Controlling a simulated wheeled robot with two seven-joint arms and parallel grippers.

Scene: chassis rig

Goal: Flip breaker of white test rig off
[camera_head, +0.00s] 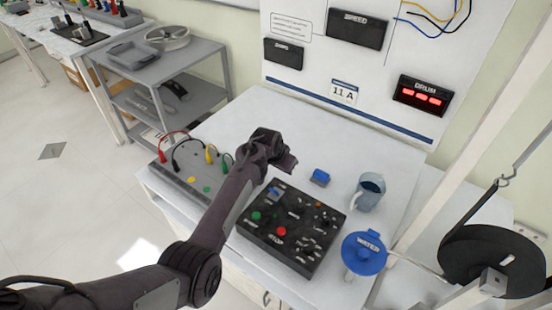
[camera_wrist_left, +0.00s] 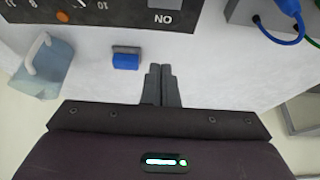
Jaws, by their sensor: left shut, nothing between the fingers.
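The black control panel (camera_head: 318,238) lies on the white bench (camera_head: 262,110), with a green button (camera_head: 257,215), a red button (camera_head: 281,231) and a blue switch (camera_head: 276,192) near its far left corner. In the left wrist view the panel's edge (camera_wrist_left: 108,8) is upside down, with an ON label (camera_wrist_left: 163,18) beside a grey part cut off by the frame. I cannot tell the breaker's position. My left gripper (camera_head: 289,164) is shut and empty, beyond the panel's far left corner; its fingers (camera_wrist_left: 161,72) point towards the panel, apart from it. My right gripper is out of view.
A blue block (camera_head: 320,177), a pitcher (camera_head: 369,192) and a blue-lidded WATER container (camera_head: 364,253) stand right of my gripper. A grey box with coloured leads (camera_head: 185,182) is at left. An upright board (camera_head: 347,95) with a lit DRUM display stands behind.

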